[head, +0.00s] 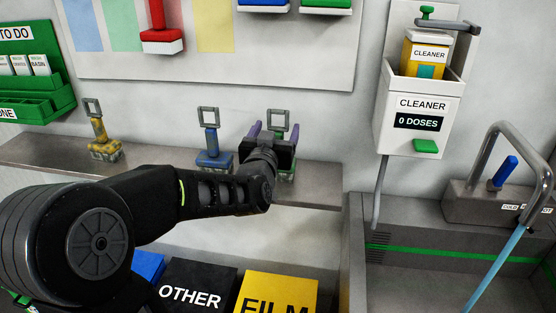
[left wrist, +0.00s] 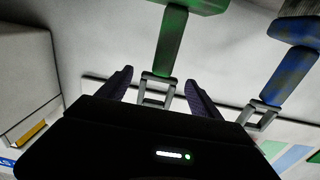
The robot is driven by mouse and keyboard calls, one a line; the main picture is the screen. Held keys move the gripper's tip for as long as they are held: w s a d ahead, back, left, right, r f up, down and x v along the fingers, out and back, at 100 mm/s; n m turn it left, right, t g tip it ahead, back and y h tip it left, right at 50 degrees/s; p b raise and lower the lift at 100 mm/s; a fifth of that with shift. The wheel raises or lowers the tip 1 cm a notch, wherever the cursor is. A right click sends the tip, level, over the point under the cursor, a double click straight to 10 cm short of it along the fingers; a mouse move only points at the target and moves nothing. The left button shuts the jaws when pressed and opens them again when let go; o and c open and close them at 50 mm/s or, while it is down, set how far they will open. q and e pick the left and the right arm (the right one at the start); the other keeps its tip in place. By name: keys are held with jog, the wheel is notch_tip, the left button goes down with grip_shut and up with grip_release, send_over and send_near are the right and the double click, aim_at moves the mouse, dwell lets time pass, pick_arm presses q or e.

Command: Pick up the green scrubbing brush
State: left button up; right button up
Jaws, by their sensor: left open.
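The green scrubbing brush (head: 287,173) stands upright at the right end of the grey shelf, its lower part partly hidden behind my left gripper (head: 275,131). Its grey loop top (head: 278,114) shows just above the gripper. The fingers are open, one on each side of the loop, with gaps visible. My right gripper is not in view.
A blue brush (head: 211,146) stands close to the left on the shelf (head: 325,193), and a yellow brush (head: 98,130) farther left. A white cleaner dispenser (head: 417,129) hangs on the wall at right. Bins marked OTHER (head: 192,290) and FILM (head: 280,292) sit below the shelf.

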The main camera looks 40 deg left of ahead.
pick_arm(q)
jog(key=p+x, duration=0.2)
jog(key=x, duration=0.2)
jog(key=shift+w+a+f, duration=0.15)
jog(key=shift+w, duration=0.2)
grip_shut()
dwell(0.9)
